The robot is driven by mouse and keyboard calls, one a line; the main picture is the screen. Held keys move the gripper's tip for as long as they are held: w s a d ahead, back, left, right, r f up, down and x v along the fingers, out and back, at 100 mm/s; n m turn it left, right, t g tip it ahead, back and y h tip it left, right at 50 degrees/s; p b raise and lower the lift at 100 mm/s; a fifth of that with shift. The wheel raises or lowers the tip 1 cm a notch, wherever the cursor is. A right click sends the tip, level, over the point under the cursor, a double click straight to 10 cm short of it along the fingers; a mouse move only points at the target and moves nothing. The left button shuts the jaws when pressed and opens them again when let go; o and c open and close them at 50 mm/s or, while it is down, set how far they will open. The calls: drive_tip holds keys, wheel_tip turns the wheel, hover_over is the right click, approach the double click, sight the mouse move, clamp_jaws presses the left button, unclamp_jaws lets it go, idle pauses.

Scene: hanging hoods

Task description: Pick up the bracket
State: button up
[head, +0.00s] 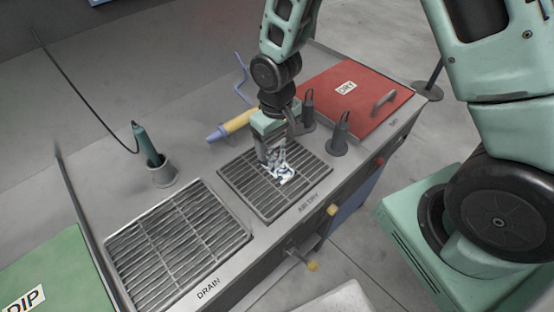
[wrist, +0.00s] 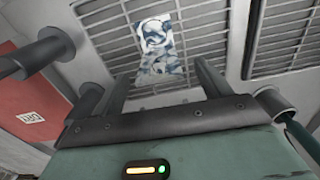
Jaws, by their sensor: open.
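The bracket (head: 281,172) is a small piece with a blue and white mottled surface. It lies on the air dry grate (head: 250,190) in the head view, partly hidden by my gripper. In the wrist view the bracket (wrist: 155,48) shows a flat plate with a round mark and a part nearer my fingers. My gripper (head: 270,157) points down just above and beside the bracket. In the wrist view its two fingers (wrist: 160,78) are spread apart, with the near end of the bracket in line with the gap. I cannot tell whether they touch it.
Two dark upright holders (head: 339,138) stand just right of the air dry grate, before a red DRY lid (head: 345,95). A yellow-handled tool (head: 236,123) lies behind. The drain grate (head: 175,245) and a green tool in a cup (head: 158,165) are to the left.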

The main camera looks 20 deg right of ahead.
sight(277, 156)
drive_tip(key=shift+d+f+p, duration=0.1)
drive_tip(key=shift+f+p, duration=0.55)
drive_tip(key=shift+f, duration=1.55)
drive_tip(key=c, duration=1.3)
drive_tip(key=shift+r, duration=0.1)
